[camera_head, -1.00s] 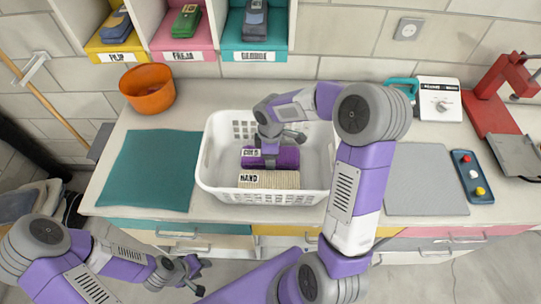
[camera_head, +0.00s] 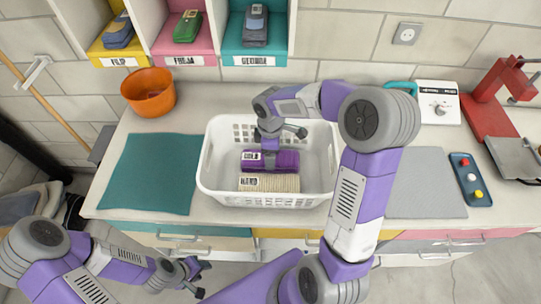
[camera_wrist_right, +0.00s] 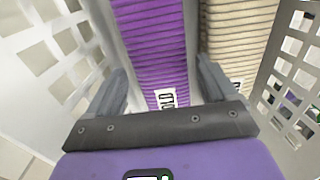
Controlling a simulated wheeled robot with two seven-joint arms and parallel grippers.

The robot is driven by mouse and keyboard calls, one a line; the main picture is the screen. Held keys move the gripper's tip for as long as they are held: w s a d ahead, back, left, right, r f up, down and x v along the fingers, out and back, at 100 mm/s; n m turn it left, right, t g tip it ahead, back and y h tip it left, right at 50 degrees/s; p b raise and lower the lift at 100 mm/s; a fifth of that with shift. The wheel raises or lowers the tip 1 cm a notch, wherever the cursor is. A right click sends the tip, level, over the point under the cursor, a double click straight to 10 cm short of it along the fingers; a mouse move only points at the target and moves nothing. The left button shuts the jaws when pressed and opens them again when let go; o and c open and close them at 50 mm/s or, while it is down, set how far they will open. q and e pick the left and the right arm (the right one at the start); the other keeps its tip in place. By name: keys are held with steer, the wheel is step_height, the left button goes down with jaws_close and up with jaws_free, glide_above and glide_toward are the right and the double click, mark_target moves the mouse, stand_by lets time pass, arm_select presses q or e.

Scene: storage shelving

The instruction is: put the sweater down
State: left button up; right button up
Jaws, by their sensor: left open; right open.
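A purple ribbed, folded knit piece with a white label (camera_head: 286,158) lies in the white basket (camera_head: 207,172), and it also shows in the right wrist view (camera_wrist_right: 150,40). A beige ribbed, folded piece with a white label (camera_head: 285,183) lies beside it on the near side. My right gripper (camera_wrist_right: 161,68) is open, with its fingers on either side of the purple piece and no visible grip on it; in the head view it (camera_head: 271,146) is inside the basket. My left gripper (camera_head: 197,278) is open and empty in front of the counter.
A teal mat (camera_head: 150,172) lies left of the basket and a grey mat (camera_head: 425,183) right of it. An orange bowl (camera_head: 148,92) stands behind the teal mat. Labelled cubbies (camera_head: 254,60) are above. The basket walls (camera_wrist_right: 285,85) surround the right gripper closely.

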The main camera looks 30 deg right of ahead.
step_height(320, 180, up, 8)
steer(key=p, duration=0.1)
steer(key=shift+r+p, duration=0.15)
steer(key=shift+p, duration=0.15)
stand_by(0.3)
